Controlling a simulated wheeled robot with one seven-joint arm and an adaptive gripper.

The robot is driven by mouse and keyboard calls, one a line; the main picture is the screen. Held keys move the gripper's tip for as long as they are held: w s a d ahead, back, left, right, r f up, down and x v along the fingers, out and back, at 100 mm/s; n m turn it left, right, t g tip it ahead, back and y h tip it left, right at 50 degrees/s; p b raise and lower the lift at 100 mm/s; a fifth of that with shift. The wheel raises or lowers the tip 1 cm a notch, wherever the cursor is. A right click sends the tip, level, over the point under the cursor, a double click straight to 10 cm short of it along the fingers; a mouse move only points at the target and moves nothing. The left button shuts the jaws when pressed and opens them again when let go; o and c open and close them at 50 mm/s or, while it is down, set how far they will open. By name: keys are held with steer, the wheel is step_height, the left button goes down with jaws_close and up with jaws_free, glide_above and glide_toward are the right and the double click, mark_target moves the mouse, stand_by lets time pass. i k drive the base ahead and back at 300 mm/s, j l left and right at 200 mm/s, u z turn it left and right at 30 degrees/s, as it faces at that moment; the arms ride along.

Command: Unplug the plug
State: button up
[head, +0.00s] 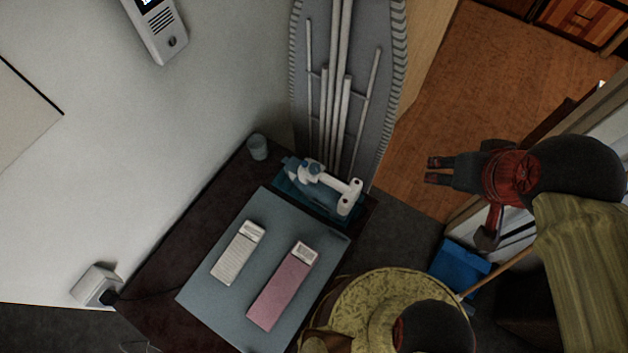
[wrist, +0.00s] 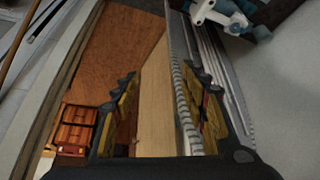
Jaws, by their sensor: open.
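The black plug (head: 109,297) sits at a white wall socket (head: 95,282) low on the left wall in the head view. A thin dark cord runs from it to the right across the dark table. My gripper (head: 428,171) is far to the right of the plug, over the wooden floor, pointing left. The wrist view shows my gripper (wrist: 165,88) with its two fingers wide apart and nothing between them. The plug and socket do not show in the wrist view.
A dark table (head: 160,262) carries a grey mat (head: 215,293), a white block (head: 238,253), a pink block (head: 282,290), a cup (head: 257,147) and a white-blue device (head: 330,184). An ironing board (head: 390,75) stands behind. A blue box (head: 458,266) lies below my gripper in the picture.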

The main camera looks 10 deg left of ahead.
mark_target(109, 297)
steer(key=u, duration=3.1)
steer(key=l+z, duration=0.6)
steer(key=k+j, duration=0.05)
